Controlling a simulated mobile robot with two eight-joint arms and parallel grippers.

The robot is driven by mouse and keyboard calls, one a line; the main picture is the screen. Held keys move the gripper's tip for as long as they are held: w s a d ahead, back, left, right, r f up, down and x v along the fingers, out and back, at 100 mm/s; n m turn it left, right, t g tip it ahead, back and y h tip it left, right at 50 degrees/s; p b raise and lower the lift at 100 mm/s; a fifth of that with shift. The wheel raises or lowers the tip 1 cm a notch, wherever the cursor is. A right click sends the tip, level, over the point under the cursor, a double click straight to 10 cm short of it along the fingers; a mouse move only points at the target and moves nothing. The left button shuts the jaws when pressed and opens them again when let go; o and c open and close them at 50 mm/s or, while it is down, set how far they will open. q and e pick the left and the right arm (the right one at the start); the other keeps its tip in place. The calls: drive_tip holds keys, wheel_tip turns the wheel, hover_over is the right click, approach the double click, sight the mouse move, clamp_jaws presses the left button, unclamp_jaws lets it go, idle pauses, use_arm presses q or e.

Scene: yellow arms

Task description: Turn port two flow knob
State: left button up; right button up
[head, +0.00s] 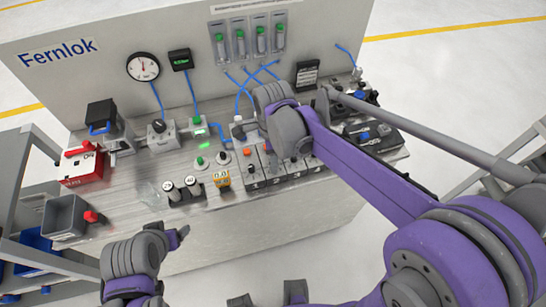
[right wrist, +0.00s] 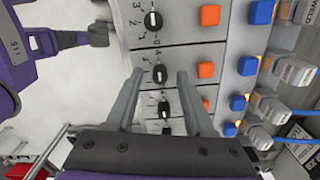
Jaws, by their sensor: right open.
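A row of grey port modules shows in the right wrist view, with black flow knobs facing the camera. One knob (right wrist: 160,74) lies between the fingertips of my open right gripper (right wrist: 159,76); contact cannot be told. Another knob (right wrist: 153,19) is above it, and a third (right wrist: 164,107) is below it, between the fingers. No port number is readable, so I cannot tell which is port two. In the head view my right wrist hides part of the modules (head: 254,182). My left gripper (head: 180,237) is low in front of the bench, away from the knobs; its jaw state is unclear.
Orange buttons (right wrist: 206,70) and blue buttons (right wrist: 247,66) sit beside the knobs. Fittings with blue tubes (right wrist: 285,105) are farther right. Bare floor lies in front.

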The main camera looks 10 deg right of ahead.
clamp_jaws()
idle(0.3)
